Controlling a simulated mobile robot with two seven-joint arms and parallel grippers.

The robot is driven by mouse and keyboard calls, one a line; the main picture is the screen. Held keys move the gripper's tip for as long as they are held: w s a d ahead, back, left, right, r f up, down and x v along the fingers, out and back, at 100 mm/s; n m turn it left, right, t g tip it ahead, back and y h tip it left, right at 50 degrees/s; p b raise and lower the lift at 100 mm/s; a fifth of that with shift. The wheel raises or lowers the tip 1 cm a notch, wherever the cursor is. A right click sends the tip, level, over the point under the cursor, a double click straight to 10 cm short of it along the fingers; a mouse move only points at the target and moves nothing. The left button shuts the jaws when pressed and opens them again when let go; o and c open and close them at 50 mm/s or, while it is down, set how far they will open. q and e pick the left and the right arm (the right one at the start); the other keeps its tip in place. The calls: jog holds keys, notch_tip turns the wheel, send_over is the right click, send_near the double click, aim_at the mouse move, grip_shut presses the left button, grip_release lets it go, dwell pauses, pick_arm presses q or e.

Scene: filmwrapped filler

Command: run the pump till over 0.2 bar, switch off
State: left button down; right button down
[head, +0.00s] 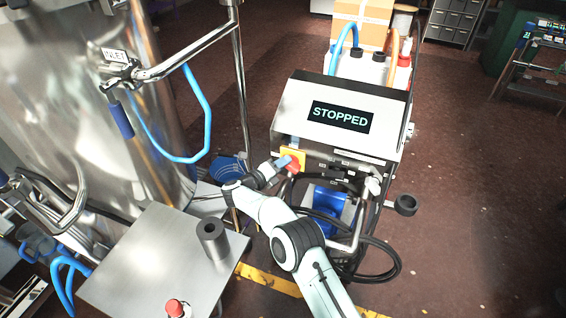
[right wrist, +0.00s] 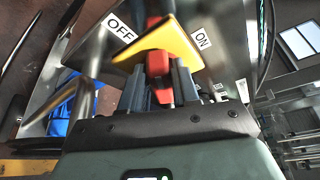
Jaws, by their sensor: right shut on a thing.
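The pump cart (head: 335,110) stands right of the steel tank, and its display (head: 341,117) reads STOPPED. A red rotary switch (head: 293,165) sits on a yellow plate (head: 288,154) at the cart's front left. In the right wrist view the red handle (right wrist: 158,65) crosses the yellow plate (right wrist: 178,42), between an OFF label (right wrist: 119,27) and an ON label (right wrist: 202,40). My right gripper (head: 280,162) is shut on the red handle; its fingers (right wrist: 160,85) lie on both sides of it. I cannot read a pressure value. My left gripper is not in view.
The steel tank (head: 60,120) fills the left, with an INLET-labelled valve (head: 115,68) and a blue hose (head: 207,110). Floor at right is clear.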

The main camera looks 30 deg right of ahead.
jog(key=n+h, duration=0.1)
jog(key=n, duration=0.1)
jog(key=f+n+h+b, duration=0.1)
jog(key=n, duration=0.1)
jog(key=shift+w+a, duration=0.1)
jog(key=shift+w, duration=0.05)
jog(key=shift+n+b, duration=0.3)
jog(key=shift+f, duration=0.1)
jog(key=c, duration=0.9)
grip_release()
